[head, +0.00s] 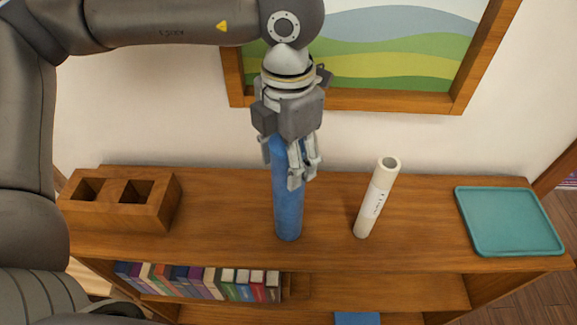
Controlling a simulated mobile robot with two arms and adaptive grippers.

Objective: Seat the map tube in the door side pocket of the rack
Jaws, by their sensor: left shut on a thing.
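My left gripper (300,178) is shut on the upper part of a blue tube (288,208). The tube is nearly upright, its lower end at or just above the shelf top; I cannot tell if it touches. The gripper hides part of its upper end. A white tube (375,198) with a printed label and an open top stands apart to its right. I cannot tell which one is called the map tube. The wooden rack (150,215), with two square pockets side by side, sits at the left; both pockets look empty. My right gripper is out of view.
A teal tray (510,222) lies at the right end of the wooden shelf unit (420,245). Books (200,282) fill part of the shelf below. A framed landscape picture (400,98) hangs behind. The top between rack and blue tube is clear.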

